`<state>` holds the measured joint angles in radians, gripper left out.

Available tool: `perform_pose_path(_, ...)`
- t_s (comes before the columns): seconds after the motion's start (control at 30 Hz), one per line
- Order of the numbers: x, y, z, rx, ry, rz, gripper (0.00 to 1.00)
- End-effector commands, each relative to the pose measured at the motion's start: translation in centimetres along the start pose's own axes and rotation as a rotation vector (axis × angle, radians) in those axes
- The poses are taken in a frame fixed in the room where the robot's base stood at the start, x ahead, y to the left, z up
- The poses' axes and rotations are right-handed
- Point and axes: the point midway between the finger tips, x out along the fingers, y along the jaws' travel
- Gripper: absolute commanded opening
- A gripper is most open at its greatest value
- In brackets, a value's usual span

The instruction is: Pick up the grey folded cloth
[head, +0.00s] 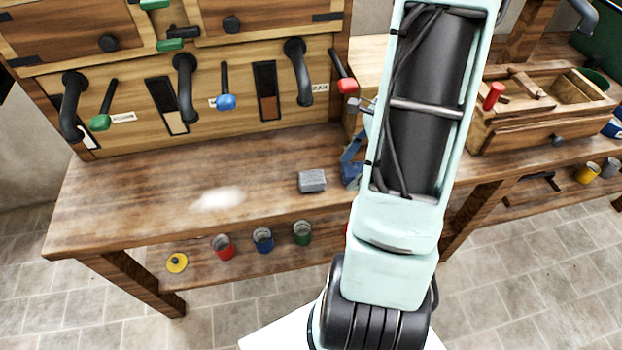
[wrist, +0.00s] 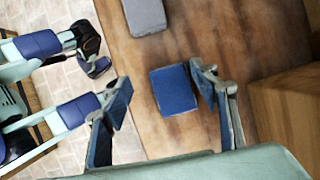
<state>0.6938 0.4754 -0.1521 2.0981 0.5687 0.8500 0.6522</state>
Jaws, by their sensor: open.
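The grey folded cloth (head: 312,181) lies on the wooden workbench, just left of my arm in the head view. A grey block-like piece at the top of the wrist view (wrist: 145,16) looks like the same cloth. My gripper (wrist: 160,93) is open, with its two blue-padded fingers spread apart and nothing held. A blue rectangular block (wrist: 173,89) lies on the bench and shows between the fingers, closer to the right one. The grey cloth is outside the finger gap. In the head view my arm hides most of the gripper.
The workbench (head: 130,195) is mostly clear left of the cloth, with a pale patch (head: 218,199). A panel with black handles and coloured levers (head: 225,90) stands behind. Red, blue and green cups (head: 263,240) sit on the lower shelf. A wooden box (head: 530,120) stands right.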

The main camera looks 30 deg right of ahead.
Motion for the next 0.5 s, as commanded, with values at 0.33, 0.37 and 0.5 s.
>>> perform_pose_path(0.33,1.4,0.0,3.3,0.000,0.000,0.000,0.55)
perform_pose_path(0.37,1.5,0.0,3.6,-0.001,0.000,0.001,0.55)
perform_pose_path(0.5,2.3,0.1,5.7,-0.003,-0.001,0.002,0.55)
